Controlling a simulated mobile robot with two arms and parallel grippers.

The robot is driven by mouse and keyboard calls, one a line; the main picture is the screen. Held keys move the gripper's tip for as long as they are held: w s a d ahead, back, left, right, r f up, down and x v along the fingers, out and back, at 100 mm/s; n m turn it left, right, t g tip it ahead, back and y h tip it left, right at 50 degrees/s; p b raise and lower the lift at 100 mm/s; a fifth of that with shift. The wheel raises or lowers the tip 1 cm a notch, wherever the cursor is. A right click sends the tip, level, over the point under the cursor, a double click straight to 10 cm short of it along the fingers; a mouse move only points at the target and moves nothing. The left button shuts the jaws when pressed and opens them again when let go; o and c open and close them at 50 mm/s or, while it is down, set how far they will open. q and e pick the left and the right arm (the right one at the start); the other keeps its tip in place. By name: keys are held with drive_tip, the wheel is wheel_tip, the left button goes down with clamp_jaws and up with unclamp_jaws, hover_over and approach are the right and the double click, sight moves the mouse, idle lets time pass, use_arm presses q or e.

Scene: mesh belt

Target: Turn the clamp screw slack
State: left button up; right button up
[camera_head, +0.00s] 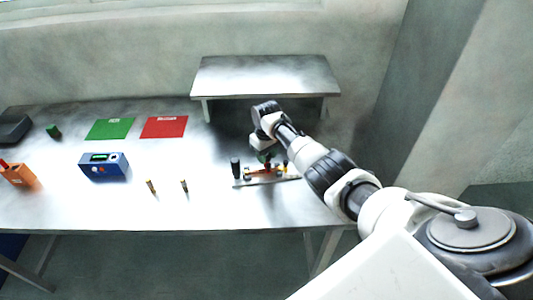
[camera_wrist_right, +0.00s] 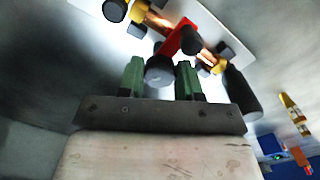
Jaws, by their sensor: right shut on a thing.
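The clamp fixture has a pale base plate (camera_head: 245,183) near the table's front right part, with orange, yellow and black parts on it. In the right wrist view it shows a red clamp arm (camera_wrist_right: 178,38) and a black upright handle (camera_wrist_right: 240,95). My right gripper (camera_head: 265,157) is over the fixture from above. Its green fingers (camera_wrist_right: 160,78) are shut on a dark round knob, seemingly the clamp screw (camera_wrist_right: 160,71). My arm and gripper hide part of the fixture in the head view. My left gripper is not in view.
Two small yellow-and-black pieces (camera_head: 151,187) (camera_head: 184,186) stand left of the fixture. A blue box (camera_head: 103,165), an orange block (camera_head: 19,176), a green mat (camera_head: 110,129) and a red mat (camera_head: 164,127) lie farther left. A raised metal shelf (camera_head: 265,75) stands behind.

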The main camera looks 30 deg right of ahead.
drive_tip(key=shift+n, duration=0.8)
drive_tip(key=o, duration=0.9)
wheel_tip(320, 180, up, 11)
drive_tip(key=shift+f+b, duration=0.1)
drive_tip(key=shift+b, duration=0.25)
